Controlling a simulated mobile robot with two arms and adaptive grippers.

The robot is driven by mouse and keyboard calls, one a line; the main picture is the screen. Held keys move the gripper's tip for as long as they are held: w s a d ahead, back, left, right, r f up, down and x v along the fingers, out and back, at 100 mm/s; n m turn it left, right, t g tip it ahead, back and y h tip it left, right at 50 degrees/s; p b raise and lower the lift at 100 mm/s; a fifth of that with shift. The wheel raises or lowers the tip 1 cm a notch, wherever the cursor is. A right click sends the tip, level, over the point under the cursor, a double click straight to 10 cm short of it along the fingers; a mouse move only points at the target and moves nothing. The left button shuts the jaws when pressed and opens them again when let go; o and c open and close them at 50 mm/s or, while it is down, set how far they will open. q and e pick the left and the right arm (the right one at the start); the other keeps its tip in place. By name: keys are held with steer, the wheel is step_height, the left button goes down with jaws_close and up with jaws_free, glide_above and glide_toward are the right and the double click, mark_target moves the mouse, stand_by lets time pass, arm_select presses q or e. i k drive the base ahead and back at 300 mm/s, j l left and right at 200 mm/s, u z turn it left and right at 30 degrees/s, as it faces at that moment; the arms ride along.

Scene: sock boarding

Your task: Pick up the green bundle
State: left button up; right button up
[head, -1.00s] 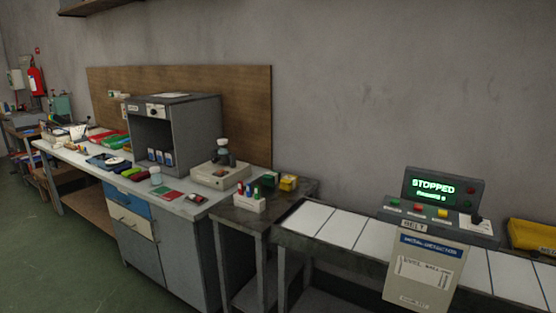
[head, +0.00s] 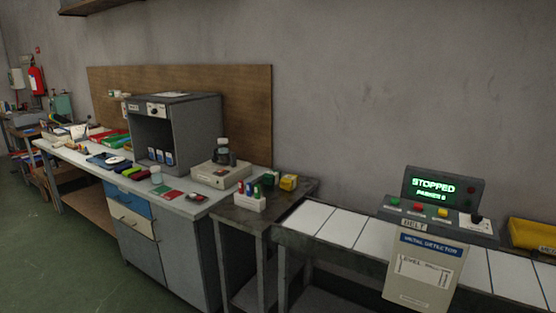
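A small green bundle (head: 126,172) appears to lie near the front edge of the long white-topped workbench (head: 182,205), in a short row with dark and dark red pieces. It is small and far off, so its exact shape is hard to tell. A dark green piece (head: 268,180) also sits on the small grey side table (head: 238,216), beside a yellow box. Neither of my grippers is in the head view.
A conveyor (head: 305,219) with a metal detector panel (head: 432,262) stands at the right, its display reading STOPPED. A grey cabinet (head: 196,130) and a microscope-like device (head: 221,172) stand on the workbench. Green floor (head: 60,255) is clear at the lower left.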

mark_target(272, 177)
steer(key=i+j+u, duration=0.1)
steer(key=i+j, duration=0.2)
steer(key=i, duration=0.15)
steer(key=i+j+u, duration=0.15)
steer(key=i, duration=0.3)
steer(key=j, duration=0.1)
